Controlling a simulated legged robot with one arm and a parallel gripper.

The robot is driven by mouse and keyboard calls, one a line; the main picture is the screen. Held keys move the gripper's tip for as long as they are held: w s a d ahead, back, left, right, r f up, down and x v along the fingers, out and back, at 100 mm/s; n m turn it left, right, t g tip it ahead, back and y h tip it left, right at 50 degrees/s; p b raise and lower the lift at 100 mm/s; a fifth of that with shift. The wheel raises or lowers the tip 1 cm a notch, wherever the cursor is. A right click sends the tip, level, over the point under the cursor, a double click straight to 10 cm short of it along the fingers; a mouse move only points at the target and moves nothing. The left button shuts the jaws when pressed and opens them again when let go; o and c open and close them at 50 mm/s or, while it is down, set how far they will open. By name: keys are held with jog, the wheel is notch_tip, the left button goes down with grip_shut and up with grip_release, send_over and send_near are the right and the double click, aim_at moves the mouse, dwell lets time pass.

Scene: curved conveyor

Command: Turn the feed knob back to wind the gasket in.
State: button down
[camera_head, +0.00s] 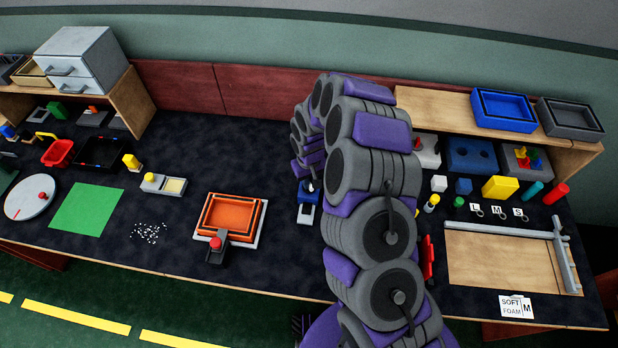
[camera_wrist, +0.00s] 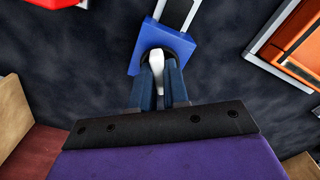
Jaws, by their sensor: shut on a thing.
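A small blue feeder (camera_head: 306,196) stands on the dark bench, right of the orange frame, partly behind my arm. It also shows at the top of the wrist view (camera_wrist: 148,42). My gripper (camera_wrist: 160,82) is shut on the white knob, with one dark-blue finger on each side. I cannot tell the knob's turn angle or pick out the gasket for certain.
The orange frame on a white plate (camera_head: 203,236), with a red-topped black clamp (camera_head: 217,246), is left of the feeder. My arm hides the bench to its right. A wooden board (camera_head: 490,262) lies at the right. White bits and a green sheet (camera_head: 87,208) lie left.

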jog(key=n+p, duration=0.1)
jog(key=n, duration=0.4)
jog(key=shift+n, duration=0.3)
jog(key=n, duration=0.5)
jog(key=shift+n, duration=0.3)
jog(key=c, duration=1.1)
grip_release()
notch_tip(320, 180, up, 17)
jog(key=p, duration=0.2)
jog(key=shift+w+r+p, duration=0.1)
jog(key=shift+r+p, duration=0.05)
jog(key=shift+p, duration=0.15)
